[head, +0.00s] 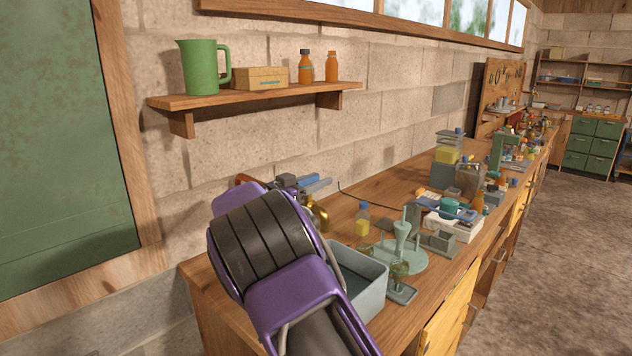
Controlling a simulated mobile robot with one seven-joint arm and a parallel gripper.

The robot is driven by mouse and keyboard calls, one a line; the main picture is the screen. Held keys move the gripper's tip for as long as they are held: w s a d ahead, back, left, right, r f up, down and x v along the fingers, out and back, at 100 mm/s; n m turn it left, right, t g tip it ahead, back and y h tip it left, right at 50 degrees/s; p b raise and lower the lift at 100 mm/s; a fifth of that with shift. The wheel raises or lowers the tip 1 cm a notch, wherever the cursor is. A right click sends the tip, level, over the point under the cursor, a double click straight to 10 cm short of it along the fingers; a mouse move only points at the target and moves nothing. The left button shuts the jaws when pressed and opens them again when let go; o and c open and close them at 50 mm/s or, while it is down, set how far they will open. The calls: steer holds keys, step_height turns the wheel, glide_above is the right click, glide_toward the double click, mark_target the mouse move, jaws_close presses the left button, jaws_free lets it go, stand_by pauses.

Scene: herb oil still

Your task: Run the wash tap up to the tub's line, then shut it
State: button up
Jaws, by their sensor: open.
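The grey-blue tub (371,292) stands on the near end of the wooden bench, partly hidden by my purple arm. Its inside looks dark and bluish; I cannot make out a line or a water level. A brass tap (317,214) shows above the tub's back, close to the wall, mostly behind my arm. No stream of water is visible from it. My gripper (314,184) shows small beyond the arm, its grey-blue fingers open, just above and behind the brass part. I cannot tell whether it touches the tap.
Right of the tub stand a pale green stand (402,250), a yellow bottle with a blue cap (362,220) and several crowded items along the bench (342,210). A wall shelf (260,97) with a green jug (200,66) hangs above. The floor at right is clear.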

jaws_close()
steer(key=shift+n+t+y, duration=0.4)
steer(key=shift+y, duration=0.1)
steer(key=shift+w+a+f+n+t+y+b, duration=0.15)
steer(key=shift+n+t+y+b, duration=0.7)
steer(key=shift+y, duration=0.25)
steer(key=n+t+y+b, duration=0.1)
steer(key=n+y+b, duration=0.1)
steer(key=a+n+t+y+b, duration=0.1)
steer(key=n+y+b, duration=0.1)
steer(key=y+b, duration=0.1)
steer(key=shift+w+f+y, duration=0.15)
steer(key=shift+w+y, duration=0.05)
steer(key=shift+y, duration=0.1)
steer(key=shift+n+t+y+b, duration=0.25)
steer(key=shift+y+b, duration=0.15)
steer(key=shift+b, duration=0.05)
steer(key=shift+a+r+y, duration=0.15)
steer(key=shift+r+y, duration=0.1)
steer(key=shift+y, duration=0.05)
